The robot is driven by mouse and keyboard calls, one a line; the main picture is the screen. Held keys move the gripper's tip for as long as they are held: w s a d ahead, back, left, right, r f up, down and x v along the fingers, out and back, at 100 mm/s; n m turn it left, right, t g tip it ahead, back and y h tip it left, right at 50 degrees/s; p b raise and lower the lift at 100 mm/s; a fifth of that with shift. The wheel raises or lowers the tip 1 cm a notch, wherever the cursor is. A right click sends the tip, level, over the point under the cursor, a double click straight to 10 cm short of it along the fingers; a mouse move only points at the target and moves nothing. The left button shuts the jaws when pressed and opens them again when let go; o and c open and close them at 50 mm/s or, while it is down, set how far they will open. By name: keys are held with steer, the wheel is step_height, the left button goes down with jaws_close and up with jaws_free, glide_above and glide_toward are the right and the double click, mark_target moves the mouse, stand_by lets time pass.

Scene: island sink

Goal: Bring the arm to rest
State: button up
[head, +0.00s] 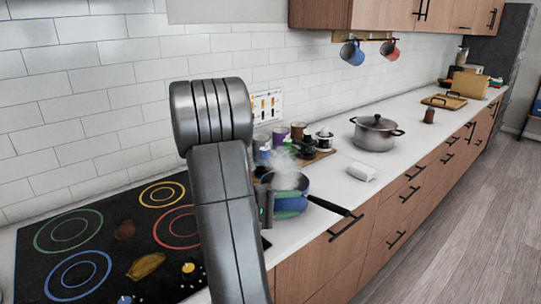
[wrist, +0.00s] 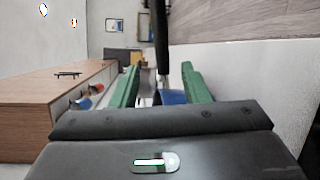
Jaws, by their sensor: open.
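My arm rises in the middle of the head view and hides much of what is behind it. My gripper (wrist: 160,86) is open in the wrist view, with a green finger on each side. A black bar and a blue surface (wrist: 172,97) show between the fingers; I cannot tell whether they touch. In the head view the gripper is mostly hidden, with only a small dark part with a green light beside the pan. The blue pan (head: 291,204) steams at the counter's front edge, its black handle (head: 330,207) pointing right.
A black cooktop (head: 110,245) with coloured rings lies at left. A lidded grey pot (head: 376,134), a white block (head: 362,171) and several small jars stand on the white counter. Mugs (head: 352,53) hang below the upper cabinets (head: 400,15). The wooden floor (head: 465,220) at right is clear.

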mark_target(316, 201)
steer(key=p+x, duration=0.2)
steer(key=x, duration=0.9)
steer(key=shift+r, duration=0.1)
